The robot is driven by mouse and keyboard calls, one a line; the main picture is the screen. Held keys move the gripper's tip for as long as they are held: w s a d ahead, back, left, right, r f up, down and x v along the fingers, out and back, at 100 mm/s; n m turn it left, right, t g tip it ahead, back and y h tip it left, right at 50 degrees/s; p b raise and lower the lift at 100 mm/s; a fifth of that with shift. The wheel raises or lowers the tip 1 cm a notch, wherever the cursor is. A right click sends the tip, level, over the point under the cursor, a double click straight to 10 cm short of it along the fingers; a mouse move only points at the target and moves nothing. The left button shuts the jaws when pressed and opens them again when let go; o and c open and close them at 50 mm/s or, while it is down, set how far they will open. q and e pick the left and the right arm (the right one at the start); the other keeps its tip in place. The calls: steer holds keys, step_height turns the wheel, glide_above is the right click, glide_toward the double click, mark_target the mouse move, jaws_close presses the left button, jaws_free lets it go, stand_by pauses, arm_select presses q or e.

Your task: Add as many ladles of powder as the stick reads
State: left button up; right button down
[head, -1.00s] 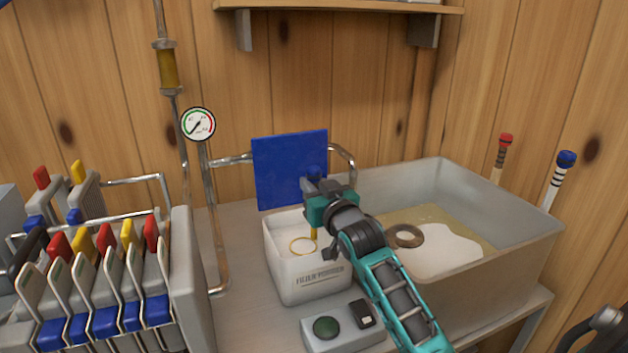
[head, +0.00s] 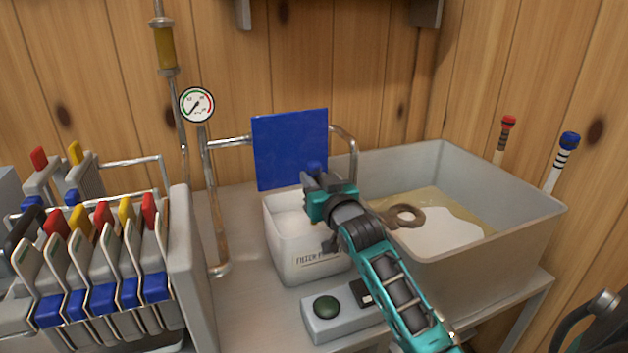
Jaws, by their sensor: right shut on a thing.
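My right gripper (head: 326,192) is shut at the white filter powder bin (head: 308,262), whose blue lid (head: 290,148) stands up behind. The ladle's stem and bowl are not visible now. White powder (head: 290,222) shows in the bin. Two sticks stand at the right wall: one red-topped (head: 503,140) with dark bands, one blue-topped (head: 562,160) with several black bands on white. My left gripper is not in view.
A filter press (head: 105,260) with coloured tabs stands at left, with pipes and a round gauge (head: 197,104) beside it. A control box (head: 340,312) with a green button sits in front of the bin. My right forearm crosses between bin and tub.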

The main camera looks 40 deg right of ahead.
mark_target(314, 162)
steer(key=shift+r, duration=0.3)
step_height(314, 162, up, 5)
steer(key=p, duration=0.4)
steer(key=shift+d+f+p, duration=0.1)
steer(key=shift+f+p, duration=0.1)
steer(key=shift+p, duration=0.2)
step_height(314, 162, up, 2)
steer(key=shift+r+p, duration=0.1)
steer(key=shift+p, duration=1.15)
step_height(314, 162, up, 4)
steer(key=p, duration=0.4)
steer(key=shift+r, duration=0.95)
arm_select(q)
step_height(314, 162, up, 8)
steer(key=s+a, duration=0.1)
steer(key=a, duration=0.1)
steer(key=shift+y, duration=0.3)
arm_select(e)
step_height(314, 162, up, 3)
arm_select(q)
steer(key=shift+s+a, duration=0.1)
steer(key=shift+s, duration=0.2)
arm_select(e)
steer(key=shift+f, duration=0.1)
